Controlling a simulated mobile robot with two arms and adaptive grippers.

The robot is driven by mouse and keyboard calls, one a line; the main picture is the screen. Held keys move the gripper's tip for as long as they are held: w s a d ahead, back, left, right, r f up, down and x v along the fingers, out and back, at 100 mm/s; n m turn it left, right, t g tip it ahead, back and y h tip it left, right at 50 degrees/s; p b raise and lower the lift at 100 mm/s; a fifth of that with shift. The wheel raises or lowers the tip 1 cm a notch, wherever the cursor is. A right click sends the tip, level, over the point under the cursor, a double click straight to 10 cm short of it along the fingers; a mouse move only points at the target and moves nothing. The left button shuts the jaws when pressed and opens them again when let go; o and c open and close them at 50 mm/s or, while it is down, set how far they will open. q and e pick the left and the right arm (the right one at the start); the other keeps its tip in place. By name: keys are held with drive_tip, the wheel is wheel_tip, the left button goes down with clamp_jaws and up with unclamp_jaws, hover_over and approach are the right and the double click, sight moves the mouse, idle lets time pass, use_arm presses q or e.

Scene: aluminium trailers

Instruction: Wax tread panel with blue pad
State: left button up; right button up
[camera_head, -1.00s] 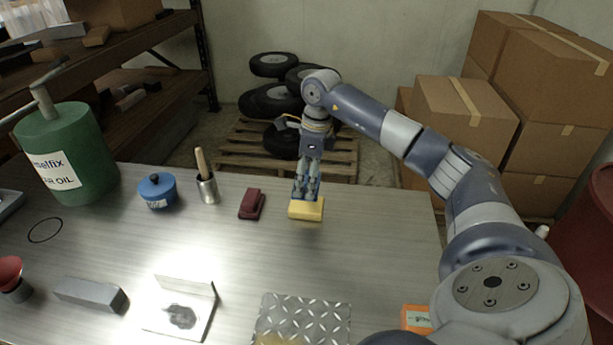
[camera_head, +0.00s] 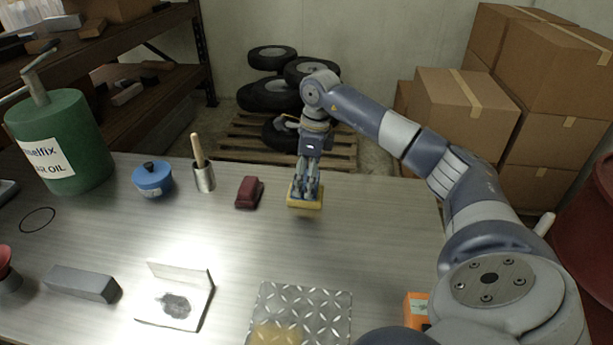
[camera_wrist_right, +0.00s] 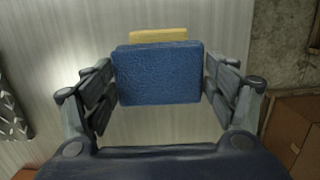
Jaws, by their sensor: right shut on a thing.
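The blue pad (camera_wrist_right: 157,75) sits between the fingers of my right gripper, with a yellow layer on its far side. In the head view the yellow part of the pad (camera_head: 305,204) shows under the fingertips. My right gripper (camera_head: 306,187) is shut on the pad near the back edge of the table; a faint shadow lies below, and I cannot tell how far it is off the tabletop. The tread panel (camera_head: 318,305) is a diamond-patterned metal plate at the front middle of the table, with a yellowish patch (camera_head: 274,336) on it. My left gripper is out of view.
A dark red block (camera_head: 249,192) lies left of the pad. A metal cup with a wooden handle (camera_head: 203,178), a blue lidded pot (camera_head: 153,180), a grey bar (camera_head: 82,284), an angled plate (camera_head: 192,317) and an orange box (camera_head: 416,310) stand around. The table's middle is clear.

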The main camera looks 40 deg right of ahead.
sight(306, 179)
drive_tip(key=shift+f+b, duration=0.3)
drive_tip(key=shift+f, duration=0.25)
idle(0.4)
idle(1.1)
drive_tip(key=shift+r+p, duration=3)
drive_tip(key=shift+r, duration=0.55)
drive_tip(key=shift+f, duration=0.1)
